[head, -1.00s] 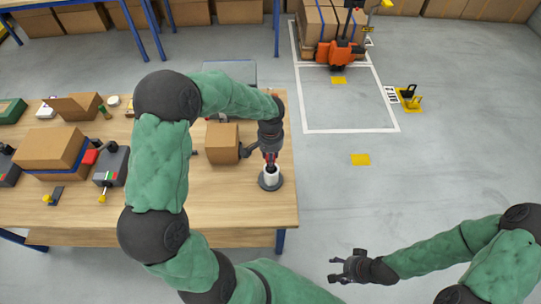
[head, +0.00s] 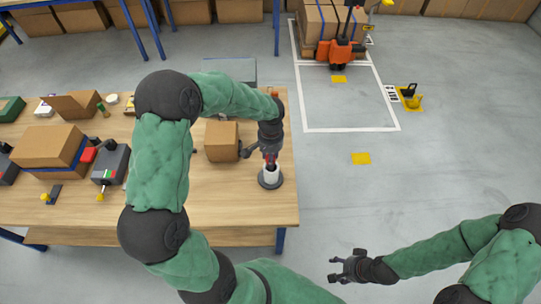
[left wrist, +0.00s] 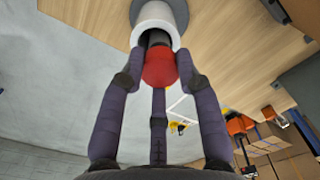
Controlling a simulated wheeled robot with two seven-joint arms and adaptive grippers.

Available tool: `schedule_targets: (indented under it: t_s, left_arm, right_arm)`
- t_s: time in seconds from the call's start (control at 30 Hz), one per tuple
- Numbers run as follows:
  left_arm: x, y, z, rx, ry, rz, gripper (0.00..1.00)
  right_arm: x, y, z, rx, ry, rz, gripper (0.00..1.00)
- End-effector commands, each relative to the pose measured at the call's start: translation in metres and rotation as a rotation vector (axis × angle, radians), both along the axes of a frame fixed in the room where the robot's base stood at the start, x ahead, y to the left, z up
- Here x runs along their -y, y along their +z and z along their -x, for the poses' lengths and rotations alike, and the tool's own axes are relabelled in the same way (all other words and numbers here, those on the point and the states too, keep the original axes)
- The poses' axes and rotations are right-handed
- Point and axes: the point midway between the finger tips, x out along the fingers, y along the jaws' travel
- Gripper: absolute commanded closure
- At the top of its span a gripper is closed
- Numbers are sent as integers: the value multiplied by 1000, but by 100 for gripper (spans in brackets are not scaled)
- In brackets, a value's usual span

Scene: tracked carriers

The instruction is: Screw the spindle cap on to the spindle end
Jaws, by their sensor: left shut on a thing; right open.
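The red spindle cap (left wrist: 159,68) sits between the fingers of my left gripper (left wrist: 158,75), which is shut on it. In the head view the cap (head: 270,156) shows as a small red spot under my left gripper (head: 268,153). The cap is in line with the dark spindle end (left wrist: 157,38), inside a white upright roll (left wrist: 153,17). The roll (head: 271,175) stands on a dark round base (head: 264,186) near the table's right edge. Whether the threads are engaged is hidden. My right gripper (head: 347,267) is open and empty over the floor.
The wooden table (head: 215,205) holds a cardboard box (head: 222,140) left of the roll, and more boxes and grey devices at the left. Open floor (head: 420,180) lies right of the table. An orange pallet truck (head: 340,53) with boxes stands at the back.

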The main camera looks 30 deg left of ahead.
Motion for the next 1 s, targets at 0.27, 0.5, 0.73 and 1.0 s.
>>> schedule_targets:
  t_s: [0.27, 0.5, 0.73, 1.0]
  left_arm:
    - [0, -7, 0, 0, 0, 0, 84]
    - [0, -12, 0, 0, 0, 0, 84]
    - [0, -13, 0, 0, 0, 0, 39]
    - [0, -13, 0, 0, 0, 0, 39]
  right_arm:
    - [0, -5, 0, 0, 0, 0, 40]
    - [0, -9, 0, 0, 0, 0, 40]
    - [0, -10, 0, 0, 0, 0, 40]
    - [0, -10, 0, 0, 0, 0, 40]
